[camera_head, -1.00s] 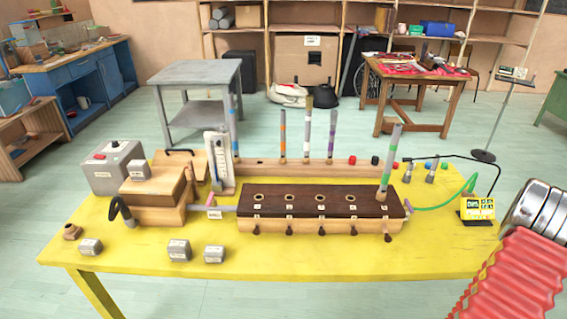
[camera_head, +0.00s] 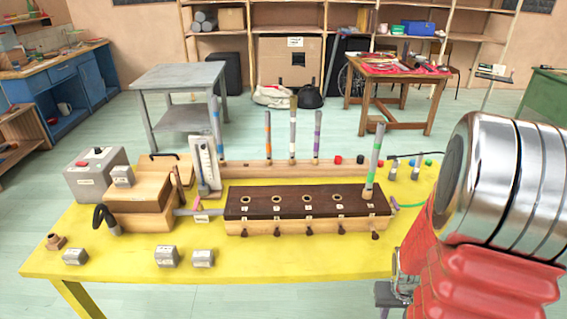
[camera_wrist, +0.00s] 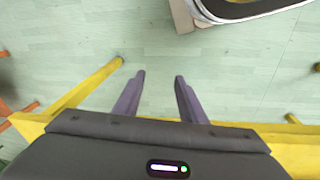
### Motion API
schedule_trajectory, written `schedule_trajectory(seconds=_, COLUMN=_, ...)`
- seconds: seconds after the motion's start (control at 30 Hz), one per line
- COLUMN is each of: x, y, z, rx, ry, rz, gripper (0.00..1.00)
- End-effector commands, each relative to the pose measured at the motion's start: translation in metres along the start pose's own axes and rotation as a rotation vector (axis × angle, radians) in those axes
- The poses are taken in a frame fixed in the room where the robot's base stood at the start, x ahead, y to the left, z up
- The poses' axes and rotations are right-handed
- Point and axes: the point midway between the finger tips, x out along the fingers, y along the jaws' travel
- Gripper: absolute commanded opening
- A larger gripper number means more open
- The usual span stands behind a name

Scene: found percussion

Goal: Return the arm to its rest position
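My arm fills the right side of the head view as a red ribbed sleeve and a ringed metal section, in front of the table's right end. My gripper (camera_wrist: 160,76) shows in the wrist view with its two purple-grey fingers apart. Only bare floor shows between the fingers, and it holds nothing. In the head view, the gripper is mostly hidden or cannot be made out beside the red sleeve. The yellow table (camera_head: 300,262) edge also crosses the bottom of the wrist view (camera_wrist: 295,140), behind the gripper body.
A dark-topped wooden block (camera_head: 308,202) with holes stands on the table. A striped tube (camera_head: 374,160) stands upright at its right end. Small grey weights (camera_head: 167,256) lie at the front left. A grey box (camera_head: 97,175) sits at the left. Open floor lies before the table.

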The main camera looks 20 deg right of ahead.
Motion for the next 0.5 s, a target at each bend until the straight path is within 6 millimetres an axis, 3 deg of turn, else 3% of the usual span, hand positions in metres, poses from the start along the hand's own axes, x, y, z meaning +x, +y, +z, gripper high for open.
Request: schedule_trajectory(seconds=0.5, x=-0.114, y=-0.069, z=0.011, rx=-0.036, ry=-0.022, rz=-0.030, gripper=0.37)
